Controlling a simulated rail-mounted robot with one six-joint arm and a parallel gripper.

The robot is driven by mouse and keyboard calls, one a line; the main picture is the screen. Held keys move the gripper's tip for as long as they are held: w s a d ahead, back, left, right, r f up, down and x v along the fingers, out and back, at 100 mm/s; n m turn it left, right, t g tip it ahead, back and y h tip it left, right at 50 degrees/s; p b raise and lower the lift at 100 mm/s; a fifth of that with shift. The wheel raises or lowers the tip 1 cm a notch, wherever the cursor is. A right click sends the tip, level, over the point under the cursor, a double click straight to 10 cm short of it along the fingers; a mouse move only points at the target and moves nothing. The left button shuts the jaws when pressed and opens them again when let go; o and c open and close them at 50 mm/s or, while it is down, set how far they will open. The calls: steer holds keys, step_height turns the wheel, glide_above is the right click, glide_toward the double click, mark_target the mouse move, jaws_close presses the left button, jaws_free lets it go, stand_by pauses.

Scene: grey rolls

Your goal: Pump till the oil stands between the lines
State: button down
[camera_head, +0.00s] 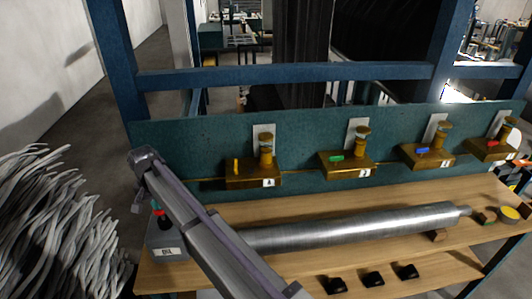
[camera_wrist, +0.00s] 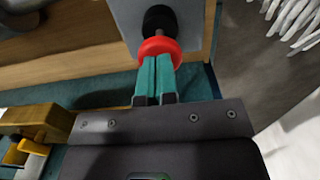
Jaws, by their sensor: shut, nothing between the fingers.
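A grey box (camera_head: 168,252) with a white label stands at the left end of the bench. On it is a black pump post with a red knob (camera_head: 158,212); the red knob (camera_wrist: 158,46) also shows in the wrist view. My gripper (camera_wrist: 153,75) has its green fingers shut together, tips at the knob's edge; I cannot tell whether they touch it. In the head view its fingertips (camera_head: 155,205) are just above the knob. Several brass blocks (camera_head: 252,177) with glass-topped cups (camera_head: 265,146) line the green panel. Oil level and lines are too small to make out.
Levers differ by block: yellow (camera_head: 236,166), green (camera_head: 337,157), blue (camera_head: 422,150) and red (camera_head: 492,143). A long silver roll (camera_head: 350,227) lies on the wooden bench (camera_head: 215,283). Black pieces (camera_head: 373,279) sit in front. Grey strands (camera_head: 50,225) are heaped at left.

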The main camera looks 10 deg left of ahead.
steer(key=shift+f+b, duration=1.7)
steer(key=shift+f, duration=0.1)
steer(key=shift+r, duration=0.15)
step_height(320, 180, up, 9)
steer(key=p, duration=0.9)
steer(key=shift+f, duration=0.25)
